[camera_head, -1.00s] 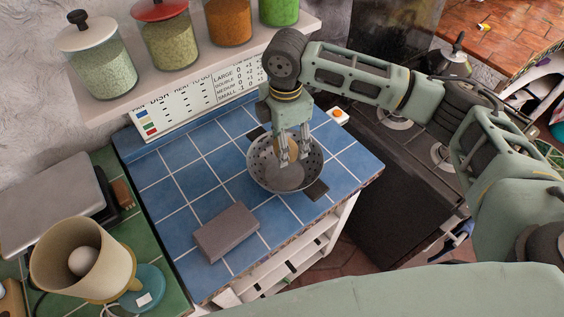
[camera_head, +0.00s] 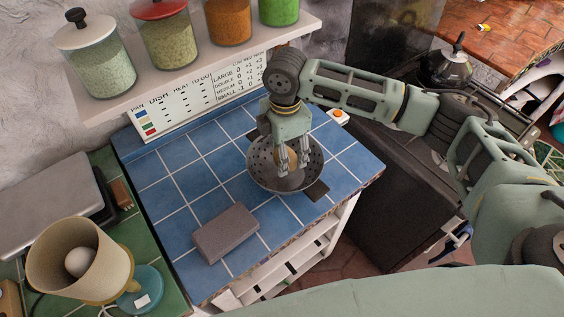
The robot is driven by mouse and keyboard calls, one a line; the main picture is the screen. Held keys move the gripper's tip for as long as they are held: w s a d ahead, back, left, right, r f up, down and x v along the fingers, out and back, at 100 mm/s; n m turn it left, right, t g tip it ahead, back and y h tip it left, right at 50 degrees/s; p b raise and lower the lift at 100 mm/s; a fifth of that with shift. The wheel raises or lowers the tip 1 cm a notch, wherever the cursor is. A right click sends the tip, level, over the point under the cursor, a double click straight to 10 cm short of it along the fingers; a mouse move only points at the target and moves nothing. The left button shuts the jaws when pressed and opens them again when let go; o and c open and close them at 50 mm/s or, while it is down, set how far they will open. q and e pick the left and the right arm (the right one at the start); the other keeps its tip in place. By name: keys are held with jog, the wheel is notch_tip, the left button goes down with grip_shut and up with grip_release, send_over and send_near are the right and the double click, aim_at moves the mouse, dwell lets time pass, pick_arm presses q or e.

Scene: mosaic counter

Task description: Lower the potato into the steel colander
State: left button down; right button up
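The steel colander (camera_head: 260,172) stands on the blue tiled counter, with dark handles and holes in its wall. My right gripper (camera_head: 293,168) comes in from the right and points down into the colander, its fingertips inside the rim. A tan potato (camera_head: 293,156) shows between the two fingers, which appear shut on it. The fingers partly hide the potato, and I cannot tell whether it touches the colander's bottom. My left gripper is not in view.
A grey block (camera_head: 226,233) lies on the blue counter (camera_head: 180,218) in front of the colander. A shelf (camera_head: 120,108) with several jars hangs behind. A black stove (camera_head: 385,195) is right.

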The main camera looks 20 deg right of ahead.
jog(key=shift+f+b, duration=0.75)
jog(key=shift+f, duration=1.7)
dwell(1.3)
jog(key=o, duration=1.3)
jog(key=shift+o, duration=0.2)
jog(key=shift+r, duration=0.2)
notch_tip(320, 180, up, 12)
jog(key=shift+f, duration=0.2)
